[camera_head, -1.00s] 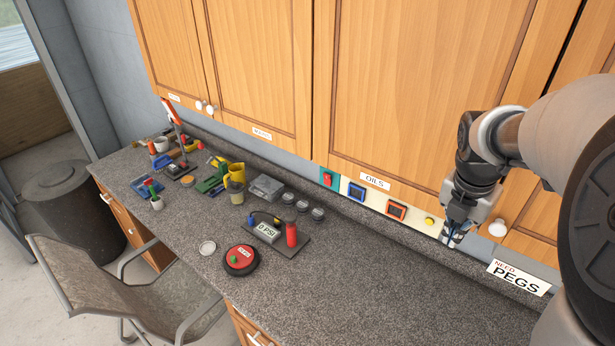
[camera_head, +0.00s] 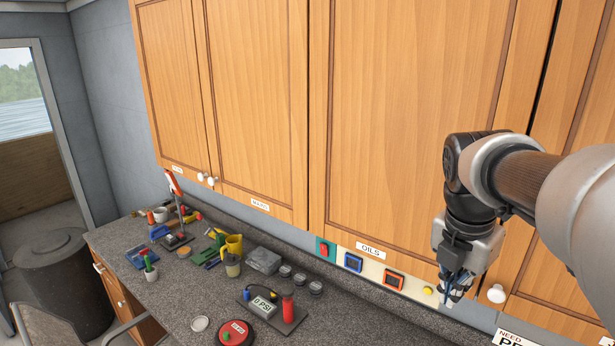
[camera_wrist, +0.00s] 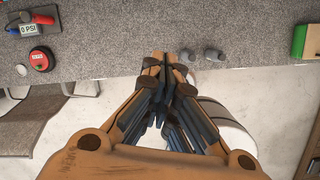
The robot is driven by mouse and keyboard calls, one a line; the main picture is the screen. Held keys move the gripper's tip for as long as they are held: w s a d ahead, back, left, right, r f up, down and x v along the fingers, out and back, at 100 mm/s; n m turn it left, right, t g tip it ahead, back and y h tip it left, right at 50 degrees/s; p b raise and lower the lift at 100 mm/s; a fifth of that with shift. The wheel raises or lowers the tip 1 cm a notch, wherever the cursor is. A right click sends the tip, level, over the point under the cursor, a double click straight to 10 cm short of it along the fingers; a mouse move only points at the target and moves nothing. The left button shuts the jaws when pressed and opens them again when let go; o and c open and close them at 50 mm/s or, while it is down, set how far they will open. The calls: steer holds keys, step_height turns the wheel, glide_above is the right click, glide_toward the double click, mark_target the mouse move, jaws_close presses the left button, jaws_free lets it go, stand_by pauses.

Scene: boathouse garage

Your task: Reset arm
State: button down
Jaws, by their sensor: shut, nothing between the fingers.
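My gripper (camera_head: 447,300) hangs pointing down at the right of the head view, in front of the wall cabinets and beside the yellow button on the switch strip. Its fingers are together and hold nothing. In the wrist view my gripper (camera_wrist: 168,58) also shows, with its closed fingertips over the front edge of the speckled counter (camera_wrist: 120,40).
Wooden wall cabinets (camera_head: 410,110) stand behind my arm. A chair (camera_head: 60,328) and dark barrel (camera_head: 60,275) stand left.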

steer(key=s+a+f+m+t+b, duration=0.1)
steer(key=s+a+f+m+b, duration=0.3)
steer(key=f+m+b, duration=0.4)
steer(key=s+a+f+m+t+y+b, duration=0.1)
steer(key=s+a+f+m+b, duration=0.4)
steer(key=f+b, duration=0.5)
steer(key=s+a+f+m+y+b, duration=0.1)
steer(key=s+a+f+m+b, duration=0.4)
steer(key=f, duration=1.1)
steer(key=s+m+b, duration=0.2)
steer(key=m+b, duration=0.2)
steer(key=m, duration=0.2)
steer(key=shift+s+f+t, duration=0.2)
steer(key=shift+s+t, duration=0.1)
steer(key=shift+t, duration=0.1)
steer(key=c, duration=2.4)
jaws_free()
steer(key=shift+a, duration=0.1)
